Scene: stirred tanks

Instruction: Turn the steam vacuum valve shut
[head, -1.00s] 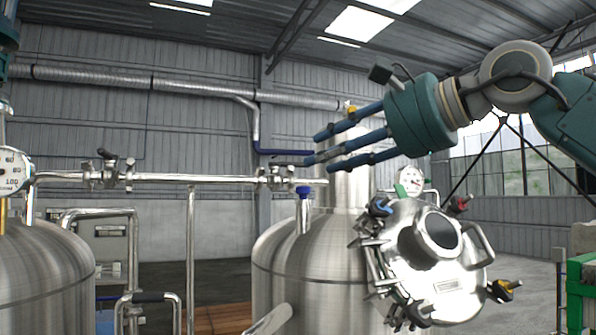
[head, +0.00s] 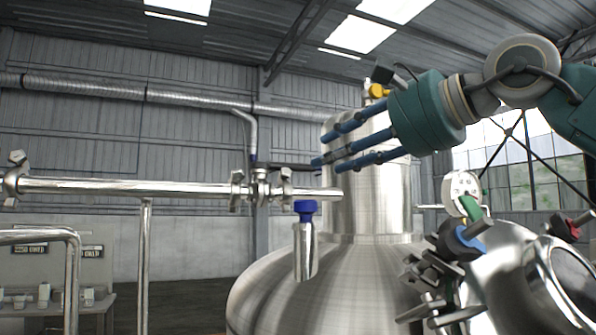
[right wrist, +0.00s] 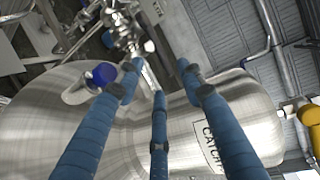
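A metal valve (head: 260,186) with a short dark lever (head: 292,166) sits on the horizontal steel pipe (head: 130,187) left of the tall tank. No label shows that this is the steam vacuum valve. My right gripper (head: 328,152) reaches in from the right, its three blue fingers spread and nearly straight, pointing left toward the lever. It is open and empty. In the right wrist view the valve (right wrist: 122,27) is beyond the fingertips (right wrist: 160,82). Contact with the lever cannot be told. My left gripper is not in view.
A steel tank (head: 300,280) stands behind and below the fingers, with a blue-capped stub (head: 305,235). A yellow handle (head: 378,90) is at the tank's top. A gauge (head: 463,190) and a blue-handled fitting (head: 468,238) are lower right.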

